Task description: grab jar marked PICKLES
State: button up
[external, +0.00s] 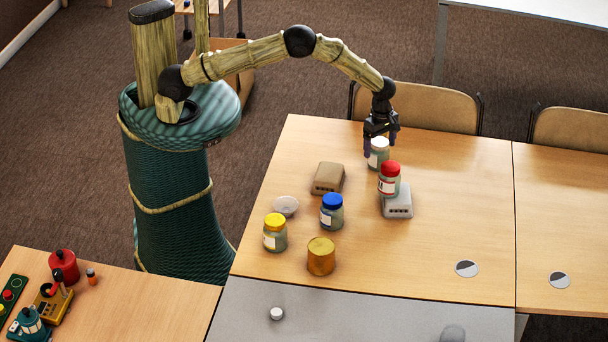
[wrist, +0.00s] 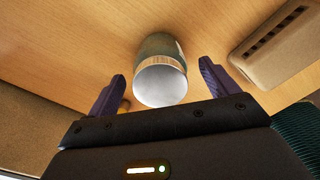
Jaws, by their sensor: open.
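Several jars with coloured lids stand on the wooden table; their labels are too small to read, so I cannot tell which is marked PICKLES. A white-lidded jar (external: 377,160) stands upright directly below my gripper (external: 380,141). In the wrist view this jar (wrist: 160,82) shows between the two spread fingers of my gripper (wrist: 163,70), with its label turned away. My gripper is open and holds nothing. A red-lidded jar (external: 389,180) stands on a grey slotted block (external: 398,207). A blue-lidded jar (external: 332,212) and a yellow-lidded jar (external: 275,233) stand nearer the front.
A brown block (external: 328,178) lies left of the white-lidded jar. A slotted block (wrist: 280,45) shows right in the wrist view. A gold tin (external: 321,257) and a pale disc (external: 286,206) are nearby. The wooden table (external: 455,220) is mostly clear to the right.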

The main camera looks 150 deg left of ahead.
jog(key=shift+f, duration=0.25)
dwell(0.3)
jog(key=c, duration=1.2)
jog(key=shift+o, duration=0.2)
notch_tip(320, 180, up, 10)
jog(key=shift+r+b, duration=0.1)
jog(key=shift+b, duration=0.5)
